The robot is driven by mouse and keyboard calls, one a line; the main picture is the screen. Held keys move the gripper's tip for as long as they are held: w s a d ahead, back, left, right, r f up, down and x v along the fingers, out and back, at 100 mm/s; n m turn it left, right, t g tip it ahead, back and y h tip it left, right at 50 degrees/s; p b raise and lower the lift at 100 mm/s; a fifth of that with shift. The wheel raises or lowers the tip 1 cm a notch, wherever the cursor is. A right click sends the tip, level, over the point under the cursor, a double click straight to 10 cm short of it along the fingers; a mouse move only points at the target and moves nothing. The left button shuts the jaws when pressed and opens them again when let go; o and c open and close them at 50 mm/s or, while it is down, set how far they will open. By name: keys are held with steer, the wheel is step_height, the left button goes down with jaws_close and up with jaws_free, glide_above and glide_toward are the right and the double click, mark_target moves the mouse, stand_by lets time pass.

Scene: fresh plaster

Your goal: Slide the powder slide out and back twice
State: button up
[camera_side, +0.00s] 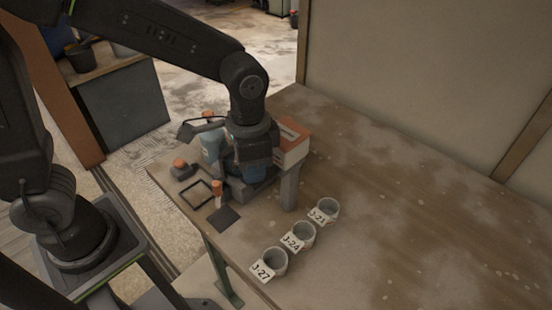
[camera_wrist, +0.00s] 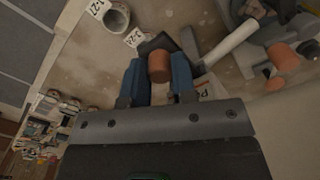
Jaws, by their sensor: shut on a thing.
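My gripper (camera_wrist: 158,82) is shut on an orange cylindrical knob (camera_wrist: 159,66), one blue finger on each side of it in the wrist view. A dark piece (camera_wrist: 157,42) shows just beyond the knob. In the side view my gripper (camera_side: 252,173) reaches down among the parts of the bench device, beside its white and orange box (camera_side: 292,142). My wrist and fingers hide the held knob there. I cannot tell how far the powder slide is in or out.
Three grey cups with number tags, a near one (camera_side: 273,262), a middle one (camera_side: 302,235) and a far one (camera_side: 327,211), stand in a row on the table. An orange-topped post (camera_side: 217,188), a dark square (camera_side: 222,218) and a black frame (camera_side: 197,194) are close left. The right side is clear.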

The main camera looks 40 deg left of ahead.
steer(key=shift+w+r, duration=0.1)
stand_by(0.3)
steer(key=s, duration=0.3)
steer(key=shift+s+d, duration=0.1)
steer(key=shift+s, duration=0.15)
stand_by(0.4)
steer(key=shift+w, duration=1.85)
steer(key=o, duration=0.7)
steer(key=shift+s, duration=0.1)
